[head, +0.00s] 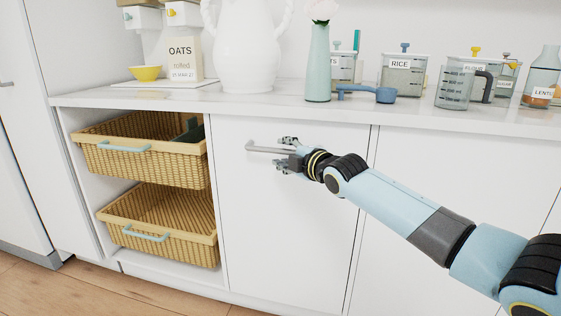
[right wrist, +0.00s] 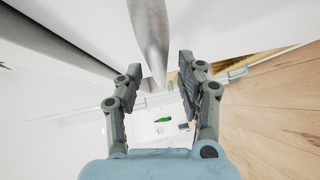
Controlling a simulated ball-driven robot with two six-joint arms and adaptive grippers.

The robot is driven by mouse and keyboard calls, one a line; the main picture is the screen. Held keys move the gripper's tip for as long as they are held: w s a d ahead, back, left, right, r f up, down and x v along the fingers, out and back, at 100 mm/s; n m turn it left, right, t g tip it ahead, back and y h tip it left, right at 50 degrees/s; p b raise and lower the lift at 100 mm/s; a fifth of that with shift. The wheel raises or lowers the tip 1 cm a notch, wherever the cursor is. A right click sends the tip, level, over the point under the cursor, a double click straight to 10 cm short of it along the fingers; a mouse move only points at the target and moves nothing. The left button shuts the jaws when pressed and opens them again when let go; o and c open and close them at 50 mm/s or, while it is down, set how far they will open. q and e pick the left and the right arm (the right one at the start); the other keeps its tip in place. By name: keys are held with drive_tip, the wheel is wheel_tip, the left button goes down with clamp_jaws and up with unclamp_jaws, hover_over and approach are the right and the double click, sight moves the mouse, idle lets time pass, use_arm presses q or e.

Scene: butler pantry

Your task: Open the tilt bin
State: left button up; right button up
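The white front panel (head: 285,235) under the counter, which looks like the tilt bin, is flush with the cabinet and closed. Its grey bar handle (head: 262,149) runs across near the top left of the panel. My right gripper (head: 281,153) is at the right part of this handle, its fingers above and below it. In the right wrist view, the handle (right wrist: 150,38) reaches in between the open fingers, with a gap on both sides. The gripper holds nothing. The handle's right end is partly hidden by the gripper. My left gripper is out of view.
Two wicker baskets (head: 137,170) with blue handles sit in the open shelves at left. The white counter (head: 235,101) above carries an oats box (head: 181,55), a green vase (head: 318,65), a blue scoop (head: 385,95) and several jars. Wood floor lies below.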

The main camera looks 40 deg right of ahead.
drive_tip(key=shift+w+f+b, duration=0.15)
drive_tip(key=shift+w+b, duration=0.15)
drive_tip(key=shift+w, duration=0.75)
drive_tip(key=shift+c, duration=0.3)
clamp_jaws()
